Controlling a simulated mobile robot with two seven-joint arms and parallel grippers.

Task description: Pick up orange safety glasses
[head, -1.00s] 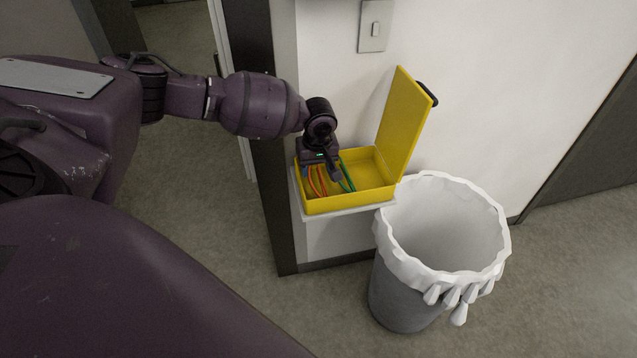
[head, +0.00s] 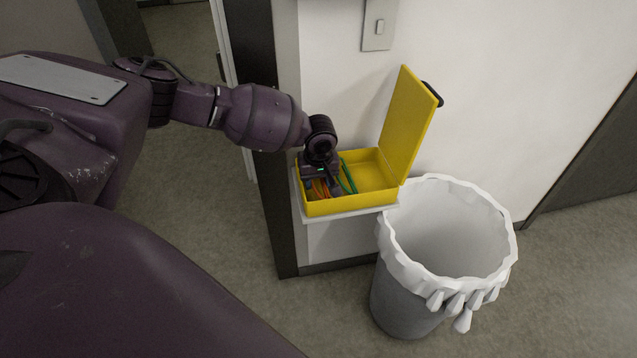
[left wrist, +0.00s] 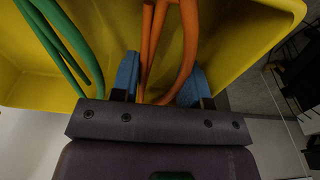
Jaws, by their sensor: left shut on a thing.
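The orange safety glasses (head: 319,190) are in the left part of an open yellow box (head: 352,207), mostly hidden by my gripper in the head view. In the left wrist view their thin orange arms (left wrist: 158,45) lie between the blue fingertips. My left gripper (head: 323,187) reaches down into the box and is shut on the orange glasses; it also shows in the left wrist view (left wrist: 160,82). The lenses are not clearly visible. My right gripper is not in view.
A green pair (head: 347,177) lies beside the gripper in the box and also shows in the left wrist view (left wrist: 62,48). The raised yellow lid (head: 405,122) stands at the right. A white-lined bin (head: 400,295) stands in front, right of the white ledge.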

